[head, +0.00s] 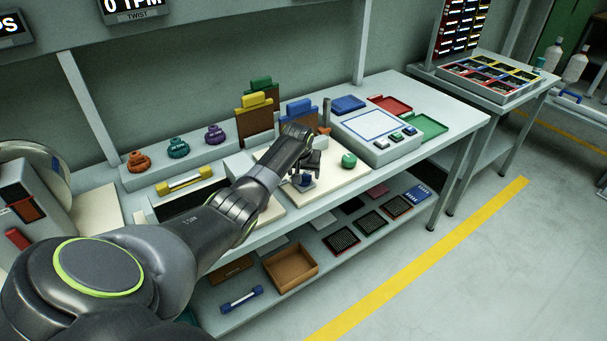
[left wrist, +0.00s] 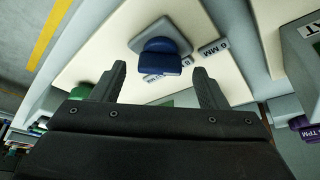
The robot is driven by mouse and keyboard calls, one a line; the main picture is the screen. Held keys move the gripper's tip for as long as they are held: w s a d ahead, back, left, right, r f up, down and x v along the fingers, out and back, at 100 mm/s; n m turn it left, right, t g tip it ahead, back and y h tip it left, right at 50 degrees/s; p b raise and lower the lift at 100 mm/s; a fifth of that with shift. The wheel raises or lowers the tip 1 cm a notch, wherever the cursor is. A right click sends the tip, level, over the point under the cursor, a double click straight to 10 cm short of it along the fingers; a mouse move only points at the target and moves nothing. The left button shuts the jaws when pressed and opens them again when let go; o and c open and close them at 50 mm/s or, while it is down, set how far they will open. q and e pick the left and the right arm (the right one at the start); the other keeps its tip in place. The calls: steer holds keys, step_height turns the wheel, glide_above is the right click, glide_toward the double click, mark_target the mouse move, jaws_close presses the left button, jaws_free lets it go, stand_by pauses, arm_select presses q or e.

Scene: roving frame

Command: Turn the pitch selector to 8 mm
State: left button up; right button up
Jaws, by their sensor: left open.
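The pitch selector is a blue knob (left wrist: 162,57) on a small grey base (left wrist: 158,32), set on a cream board (left wrist: 110,45). A label plate (left wrist: 213,48) marked in MM lies beside it; its digit is hard to read. Another plate (left wrist: 153,77) is partly hidden by the knob. In the head view the blue knob (head: 305,180) shows just below my left gripper (head: 309,172). My left gripper (left wrist: 160,85) is open, its fingers apart on either side of the knob's near end in the wrist view, with nothing held. I cannot tell whether they touch it.
A green round knob (head: 348,160) stands right of the gripper on the board. A grey device with a white screen (head: 372,124) is farther right. Blue and yellow blocks (head: 257,100) stand behind. A lower shelf holds a brown tray (head: 290,267).

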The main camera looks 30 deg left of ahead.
arm_select(q)
steer(key=shift+x, duration=0.8)
steer(key=c, duration=1)
